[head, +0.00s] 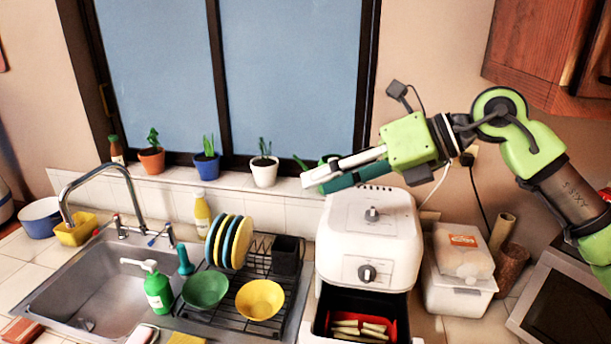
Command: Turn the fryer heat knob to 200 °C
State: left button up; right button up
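The white fryer (346,235) stands on the counter right of the dish rack. My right gripper (312,182) reaches in from the right and points left, above and behind the fryer top, apart from both knobs. Its fingers look close together and nothing shows between them, but the angle hides any gap. My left gripper is out of view.
The fryer's drawer (321,318) is pulled open, with pale sticks of food in a red basket. A white container (458,285) and a microwave (572,305) stand to the right. Potted plants line the sill behind. The dish rack (290,262) and sink (100,270) are left.

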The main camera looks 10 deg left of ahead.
jog(key=a+y, duration=0.1)
jog(key=s+a+r+y, duration=0.1)
jog(key=s+a, duration=0.1)
jog(key=shift+a+r+g+y, duration=0.15)
jog(key=shift+a+g+y, duration=0.15)
jog(key=shift+g+y, duration=0.1)
jog(key=shift+a, duration=0.1)
